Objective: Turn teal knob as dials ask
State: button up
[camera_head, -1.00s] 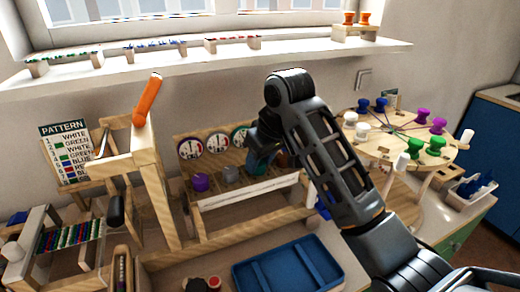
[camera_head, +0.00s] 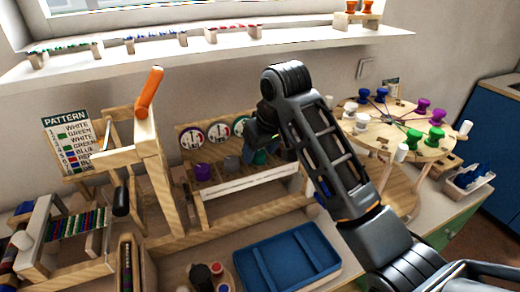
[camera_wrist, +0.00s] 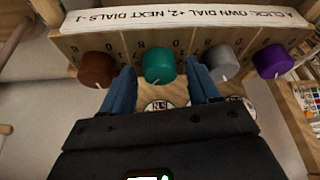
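The teal knob (camera_wrist: 159,66) sits in a row on the wooden dial rack, between a brown knob (camera_wrist: 97,69) and a grey knob (camera_wrist: 221,63), with a purple knob (camera_wrist: 272,61) at the end. A pale mark shows on its near edge. My gripper (camera_wrist: 161,78) is open, with one blue finger on each side of the teal knob; gaps show, and I cannot tell whether either finger touches it. In the head view the teal knob (camera_head: 263,157) is partly covered by my arm. Dials (camera_head: 217,133) stand above the knobs; their readings are too small to tell, and one dial is hidden.
A white printed strip (camera_wrist: 180,20) runs along the rack, with "OWN DIAL +2" on it. A blue tray (camera_head: 286,258) lies in front. A wooden frame with an orange handle (camera_head: 149,88) stands left, and a round peg board (camera_head: 400,127) stands right.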

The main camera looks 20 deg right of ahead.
aim_at(267, 169)
jog(key=p+v, duration=0.1)
jog(key=v, duration=0.6)
jog(key=shift+s+r, duration=0.15)
jog(key=shift+r, duration=0.2)
dwell(0.4)
